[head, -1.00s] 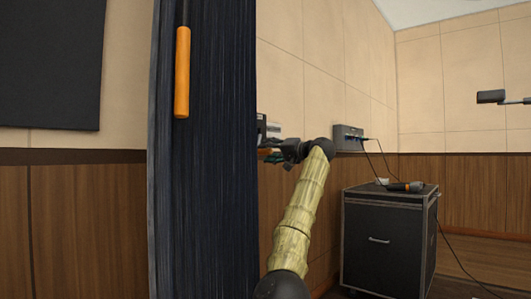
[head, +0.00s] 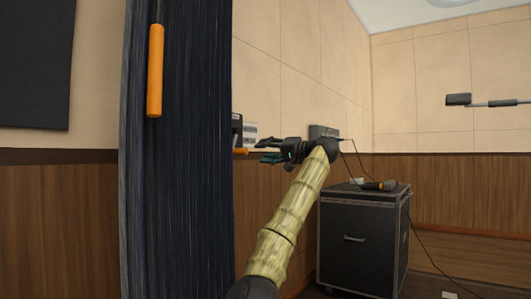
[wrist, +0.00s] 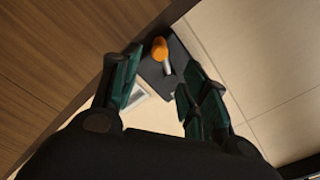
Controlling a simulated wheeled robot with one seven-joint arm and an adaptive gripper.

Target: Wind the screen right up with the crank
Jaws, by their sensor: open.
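A crank with an orange knob (wrist: 160,47) and a short metal shaft sticks out from a dark wall box (wrist: 178,78) in the wrist view. In the head view the dark box (head: 237,130) and an orange bit of the knob (head: 240,151) show just past the curtain's right edge, partly hidden by it. My gripper (head: 266,150) is open and empty, right of the knob. In the wrist view the knob shows between and beyond my open fingers (wrist: 160,68); I see no clear contact. A dark panel (head: 35,65) hangs at the upper left; I cannot tell whether it is the screen.
A dark curtain (head: 180,190) hangs close on the left, with an orange-handled rod (head: 155,70) before it. A black flight case (head: 360,240) stands right of my arm, with a microphone (head: 378,186) and cable on top. A grey wall box (head: 324,132) is behind my wrist.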

